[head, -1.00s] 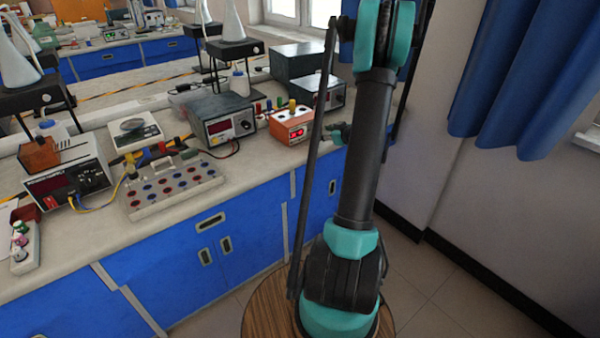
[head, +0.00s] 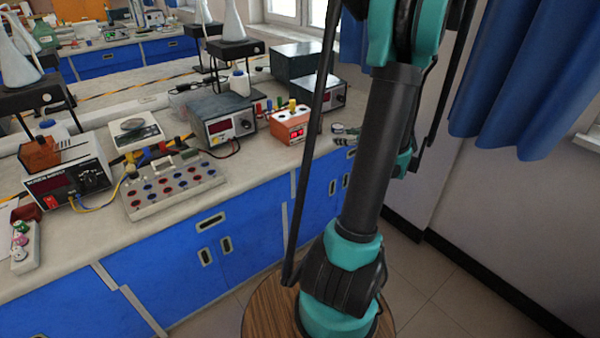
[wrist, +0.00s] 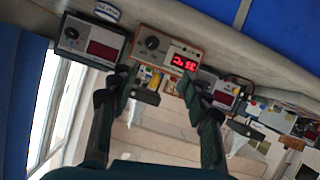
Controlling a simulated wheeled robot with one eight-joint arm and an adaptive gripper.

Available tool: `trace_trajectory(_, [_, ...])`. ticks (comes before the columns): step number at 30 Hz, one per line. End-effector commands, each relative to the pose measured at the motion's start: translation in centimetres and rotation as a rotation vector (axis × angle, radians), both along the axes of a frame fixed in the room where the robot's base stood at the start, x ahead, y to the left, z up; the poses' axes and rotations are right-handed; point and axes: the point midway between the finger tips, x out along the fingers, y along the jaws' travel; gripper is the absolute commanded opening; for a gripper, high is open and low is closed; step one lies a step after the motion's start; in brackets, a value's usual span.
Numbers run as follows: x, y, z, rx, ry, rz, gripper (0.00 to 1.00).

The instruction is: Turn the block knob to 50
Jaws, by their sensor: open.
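The block is a small orange-and-white box (head: 291,122) on the bench, between two dark metering boxes. In the wrist view its front panel (wrist: 168,48) shows a round black knob (wrist: 152,43) beside a lit red display (wrist: 184,62). The digits are too small and tilted to read surely. My gripper (wrist: 158,84) is open and empty in the wrist view, its two dark fingers apart. The fingers point toward the block panel, and the knob appears above the gap between them, not gripped. The gripper is out of sight in the head view.
Dark metering boxes stand left (head: 222,120) and right (head: 318,92) of the block. A small round item (head: 338,128) lies near the bench edge. A grey socket board (head: 172,186) lies further left. Blue curtains (head: 520,85) hang at right.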

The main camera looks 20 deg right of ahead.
Motion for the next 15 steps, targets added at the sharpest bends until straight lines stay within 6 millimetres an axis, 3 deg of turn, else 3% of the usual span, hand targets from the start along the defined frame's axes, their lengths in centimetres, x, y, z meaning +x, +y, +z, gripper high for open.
trace_trajectory(15, [-1.7, 8.8, -1.3, 0.088, 0.225, 0.024, 0.48])
